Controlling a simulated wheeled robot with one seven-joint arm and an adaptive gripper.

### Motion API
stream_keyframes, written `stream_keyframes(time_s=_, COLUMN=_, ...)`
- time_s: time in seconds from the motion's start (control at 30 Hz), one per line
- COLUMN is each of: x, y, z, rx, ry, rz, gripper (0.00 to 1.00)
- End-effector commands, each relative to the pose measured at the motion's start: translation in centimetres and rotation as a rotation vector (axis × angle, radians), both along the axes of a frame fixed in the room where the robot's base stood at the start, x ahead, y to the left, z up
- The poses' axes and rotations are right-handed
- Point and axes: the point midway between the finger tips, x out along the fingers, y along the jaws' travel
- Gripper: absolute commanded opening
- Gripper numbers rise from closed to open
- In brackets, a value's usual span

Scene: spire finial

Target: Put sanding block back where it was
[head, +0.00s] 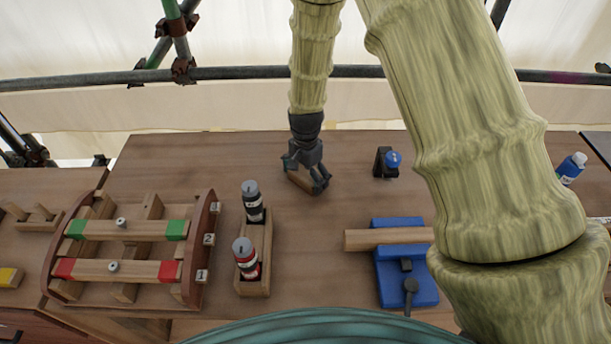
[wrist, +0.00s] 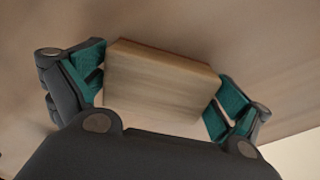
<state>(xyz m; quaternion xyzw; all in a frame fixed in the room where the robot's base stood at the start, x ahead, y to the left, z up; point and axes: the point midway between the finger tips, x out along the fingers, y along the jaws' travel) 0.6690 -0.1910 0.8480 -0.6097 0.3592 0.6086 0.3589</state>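The sanding block (head: 303,182) is a small pale wooden block with a darker reddish-brown edge. In the wrist view, the sanding block (wrist: 160,80) lies between the two teal finger pads, one at each end, and both appear to touch it. My gripper (head: 307,177) points down at the back middle of the table and is closed around the block; the gripper also shows in the wrist view (wrist: 162,92). The block is at or just above the tabletop; I cannot tell whether it touches. Its underside is hidden.
A wooden holder (head: 266,231) with black and red bottles stands front left of the gripper. A wooden rack (head: 207,256) with green- and red-ended bars is farther left. A blue clamp block (head: 389,281) holds a dowel (head: 370,239). A blue-knobbed item (head: 381,164) stands right.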

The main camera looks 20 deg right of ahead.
Motion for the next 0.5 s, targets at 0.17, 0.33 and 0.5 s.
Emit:
stream_keyframes(time_s=0.17, x=0.0, y=0.0, z=0.0, rx=0.000, ry=0.000, rz=0.000, gripper=1.00)
stream_keyframes(time_s=0.33, x=0.0, y=0.0, z=0.6, rx=0.000, ry=-0.001, rz=0.000, gripper=1.00)
stream_keyframes(time_s=0.5, x=0.1, y=0.0, z=2.3, rx=0.000, ry=-0.004, rz=0.000, gripper=1.00)
